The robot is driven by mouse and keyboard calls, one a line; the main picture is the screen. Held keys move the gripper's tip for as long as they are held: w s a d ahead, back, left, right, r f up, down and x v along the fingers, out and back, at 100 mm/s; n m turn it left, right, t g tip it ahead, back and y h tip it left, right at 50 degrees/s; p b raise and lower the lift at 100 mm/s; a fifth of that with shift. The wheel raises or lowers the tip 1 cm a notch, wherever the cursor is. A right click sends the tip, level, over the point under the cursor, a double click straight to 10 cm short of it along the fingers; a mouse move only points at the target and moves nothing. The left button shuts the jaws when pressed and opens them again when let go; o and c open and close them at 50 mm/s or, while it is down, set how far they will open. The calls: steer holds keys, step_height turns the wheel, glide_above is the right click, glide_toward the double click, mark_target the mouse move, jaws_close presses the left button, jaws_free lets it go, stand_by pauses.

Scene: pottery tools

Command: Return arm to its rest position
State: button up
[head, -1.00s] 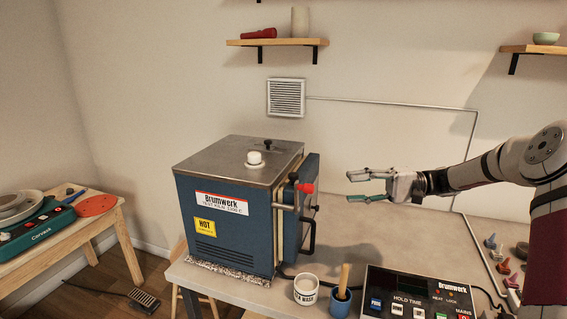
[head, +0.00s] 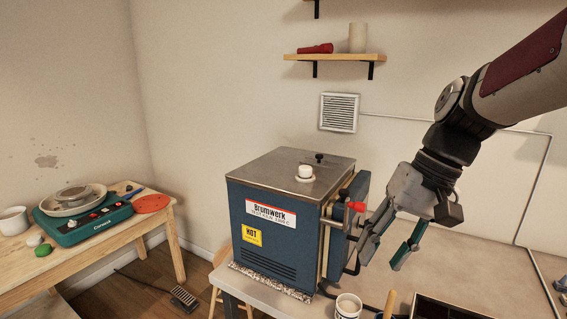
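My gripper (head: 386,250) hangs at the right of the blue kiln (head: 275,225), pointing down and to the left. Its two fingers are spread apart with nothing between them. The left finger overlaps the kiln's right side, near the handles, in the picture; I cannot tell whether it touches. My arm comes in from the upper right corner and bends at the wrist. Part of the kiln's door side is hidden behind the gripper.
The kiln stands on a grey table (head: 470,262) with a white cup (head: 347,306) and a blue cup with a wooden handle (head: 388,305) in front. A wooden table (head: 100,240) with a green pottery wheel (head: 84,219) stands left.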

steer(key=s+d+r+t+h, duration=0.1)
steer(key=s+d+t+h, duration=0.2)
steer(key=s, duration=0.9)
steer(key=shift+s+r+n+t+h, duration=0.4)
steer(key=shift+t+h, duration=0.1)
steer(key=shift+t, duration=0.7)
